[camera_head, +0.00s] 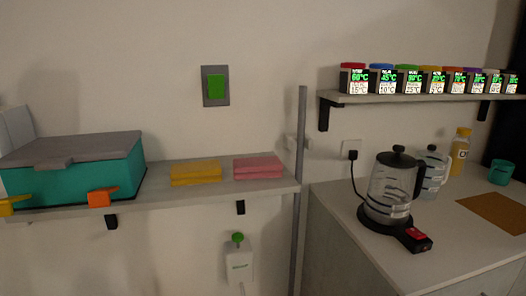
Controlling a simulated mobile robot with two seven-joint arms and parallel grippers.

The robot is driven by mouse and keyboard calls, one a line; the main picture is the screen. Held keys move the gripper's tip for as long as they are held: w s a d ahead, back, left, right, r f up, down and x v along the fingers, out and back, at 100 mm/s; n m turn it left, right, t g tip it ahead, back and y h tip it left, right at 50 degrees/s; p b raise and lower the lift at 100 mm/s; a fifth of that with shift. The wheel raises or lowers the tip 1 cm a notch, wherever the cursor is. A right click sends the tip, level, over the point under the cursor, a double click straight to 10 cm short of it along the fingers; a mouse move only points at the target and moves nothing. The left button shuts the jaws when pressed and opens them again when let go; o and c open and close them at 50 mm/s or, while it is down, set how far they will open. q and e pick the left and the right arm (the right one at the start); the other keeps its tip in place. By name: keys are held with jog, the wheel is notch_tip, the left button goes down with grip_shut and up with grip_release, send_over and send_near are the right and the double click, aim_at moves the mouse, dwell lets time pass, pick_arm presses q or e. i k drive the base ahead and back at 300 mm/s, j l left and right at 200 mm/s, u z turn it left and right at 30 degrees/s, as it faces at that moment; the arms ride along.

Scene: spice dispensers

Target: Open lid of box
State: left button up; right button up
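A teal box (82,180) with a grey lid (75,149) stands on the shelf at the left of the head view. The lid lies flat over the box and looks closed, with a grey tab at its front edge. An orange piece (102,198) sits at the lower front of the box, and a yellow piece (8,206) is at the left picture edge. I cannot tell whether they are latches fixed to the box. Neither my left nor my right gripper shows in this view.
Folded yellow cloths (196,173) and pink cloths (258,168) lie on the shelf (222,191) right of the box. A grey pole (298,215) stands at the shelf's right end. Further right, a counter holds a kettle (388,190), under a shelf of spice dispensers (411,79).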

aim_at(48, 153)
jog(key=u, duration=1.25)
